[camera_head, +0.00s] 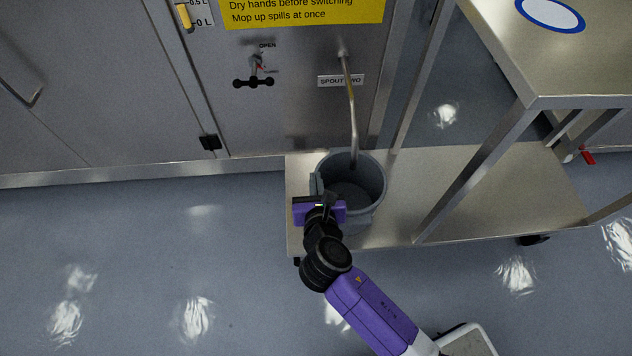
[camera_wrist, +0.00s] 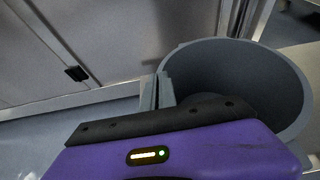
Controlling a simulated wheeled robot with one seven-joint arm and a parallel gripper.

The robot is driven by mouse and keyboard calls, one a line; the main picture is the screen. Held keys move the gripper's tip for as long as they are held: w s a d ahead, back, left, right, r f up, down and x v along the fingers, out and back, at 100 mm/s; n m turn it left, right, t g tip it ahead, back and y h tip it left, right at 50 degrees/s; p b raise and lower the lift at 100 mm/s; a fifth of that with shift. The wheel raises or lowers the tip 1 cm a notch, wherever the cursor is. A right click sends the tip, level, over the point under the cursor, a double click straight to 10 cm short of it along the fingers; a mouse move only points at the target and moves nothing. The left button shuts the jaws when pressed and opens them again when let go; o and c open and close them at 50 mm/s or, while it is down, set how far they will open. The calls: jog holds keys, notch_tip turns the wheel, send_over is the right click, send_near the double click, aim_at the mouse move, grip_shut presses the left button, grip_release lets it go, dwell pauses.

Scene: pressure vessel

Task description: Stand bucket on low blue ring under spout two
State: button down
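The grey bucket (camera_head: 372,205) stands upright on or just above the low metal shelf; any gap under it cannot be seen. Spout two (camera_head: 352,110) is a bent metal pipe whose end is over the bucket's mouth, towards the back. The low blue ring is not visible; the bucket covers that part of the shelf. My gripper (camera_head: 323,196) is at the bucket's left front side, next to a grey lug on its wall. In the wrist view the bucket (camera_wrist: 285,90) and its lug (camera_wrist: 148,95) are just beyond my purple gripper body. The fingertips are hidden.
The low shelf (camera_head: 480,185) is clear to the right of the bucket. A cart post rises at its right. The upper shelf (camera_head: 560,60) carries a blue ring (camera_head: 549,13). A valve handle (camera_head: 254,82) and the spout label (camera_head: 341,80) are on the cabinet front. The left floor is free.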

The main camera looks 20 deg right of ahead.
jog(key=c, duration=2)
grip_release()
jog(key=shift+f, duration=0.1)
jog(key=o, duration=0.3)
jog(key=shift+s+r, duration=0.2)
jog(key=shift+r, duration=0.05)
jog(key=p+v, duration=0.5)
jog(key=v, duration=0.6)
jog(key=shift+s+a, duration=0.15)
jog(key=shift+s, duration=0.1)
jog(key=shift+r, duration=0.1)
